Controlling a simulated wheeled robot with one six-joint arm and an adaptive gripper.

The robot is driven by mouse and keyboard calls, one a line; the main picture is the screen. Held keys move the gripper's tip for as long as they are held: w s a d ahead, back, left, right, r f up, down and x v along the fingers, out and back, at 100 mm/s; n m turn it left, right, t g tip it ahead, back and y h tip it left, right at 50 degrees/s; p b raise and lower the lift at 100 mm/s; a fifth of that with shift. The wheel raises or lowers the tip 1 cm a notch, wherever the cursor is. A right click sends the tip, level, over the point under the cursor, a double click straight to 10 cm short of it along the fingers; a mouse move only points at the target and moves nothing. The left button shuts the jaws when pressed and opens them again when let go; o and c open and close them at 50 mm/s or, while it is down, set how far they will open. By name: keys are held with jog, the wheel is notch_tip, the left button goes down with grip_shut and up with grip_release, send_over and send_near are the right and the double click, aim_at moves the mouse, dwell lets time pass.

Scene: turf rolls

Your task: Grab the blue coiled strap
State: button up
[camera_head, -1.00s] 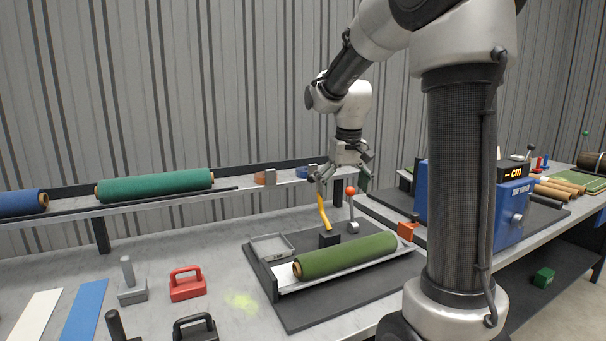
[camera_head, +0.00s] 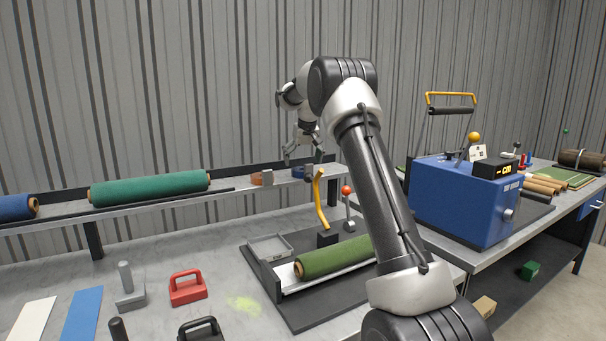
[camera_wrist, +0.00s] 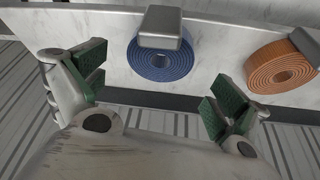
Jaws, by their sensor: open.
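The blue coiled strap (camera_wrist: 160,62) lies on the raised shelf in the wrist view, with a grey block over part of its far edge. It shows small on the shelf in the head view (camera_head: 298,173). My gripper (camera_wrist: 158,98) is open in the wrist view, its green-padded fingers apart on either side of and short of the blue coil, not touching it. In the head view my gripper (camera_head: 303,155) hangs just above the shelf near the blue coil.
An orange coiled strap (camera_wrist: 280,68) lies right of the blue one in the wrist view, beside another grey block (camera_wrist: 306,44). A yellow lever (camera_head: 320,200) and a red-knobbed lever (camera_head: 347,205) stand in front of the shelf. A green turf roll (camera_head: 150,188) lies further left.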

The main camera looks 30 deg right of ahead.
aim_at(302, 168)
jog(key=x, duration=0.3)
jog(key=shift+d+f, duration=0.1)
jog(key=shift+f, duration=0.2)
jog(key=c, duration=1.2)
jog(key=shift+o, duration=0.2)
jog(key=shift+r, duration=0.15)
